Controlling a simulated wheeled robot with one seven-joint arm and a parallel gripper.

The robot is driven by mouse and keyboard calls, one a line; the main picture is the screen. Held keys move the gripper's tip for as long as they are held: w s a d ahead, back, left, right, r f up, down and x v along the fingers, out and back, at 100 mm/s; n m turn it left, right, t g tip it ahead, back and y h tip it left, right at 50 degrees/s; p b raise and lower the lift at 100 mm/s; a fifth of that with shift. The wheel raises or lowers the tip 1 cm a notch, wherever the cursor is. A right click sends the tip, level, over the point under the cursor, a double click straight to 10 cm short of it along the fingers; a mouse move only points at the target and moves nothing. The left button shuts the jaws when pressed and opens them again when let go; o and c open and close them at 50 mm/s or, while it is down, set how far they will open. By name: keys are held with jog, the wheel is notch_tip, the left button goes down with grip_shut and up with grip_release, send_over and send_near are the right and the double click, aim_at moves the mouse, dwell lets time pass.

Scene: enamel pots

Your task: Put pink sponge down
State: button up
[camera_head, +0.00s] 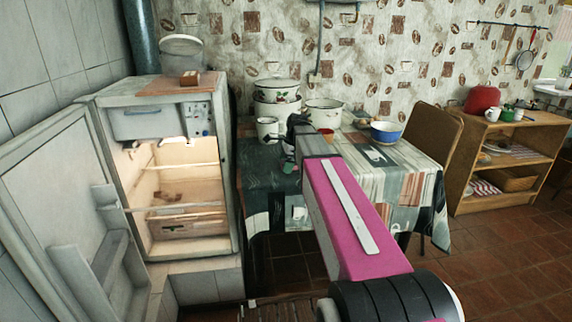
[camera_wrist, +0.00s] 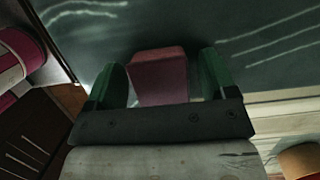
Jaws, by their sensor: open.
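The pink sponge (camera_wrist: 160,78) shows in the wrist view as a dull pink block over the dark tablecloth. It sits between the two green fingers of my gripper (camera_wrist: 163,72). The fingers are open, with a narrow gap on either side of the sponge. The dark plate of my gripper covers its near end. Whether the sponge rests fully on the cloth is hard to tell. In the head view my gripper is over the left part of the table (camera_head: 262,178), mostly behind my pink arm, and the sponge cannot be made out.
A white mug (camera_head: 267,129), stacked enamel pots (camera_head: 277,91), a white pot (camera_head: 323,113) and a blue bowl (camera_head: 386,132) stand on the table. An open fridge (camera_head: 180,195) is close on the left. A chair (camera_head: 437,135) stands at the right.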

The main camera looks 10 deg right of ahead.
jog(key=shift+r, duration=0.1)
jog(key=v, duration=1.3)
jog(key=shift+a, duration=0.15)
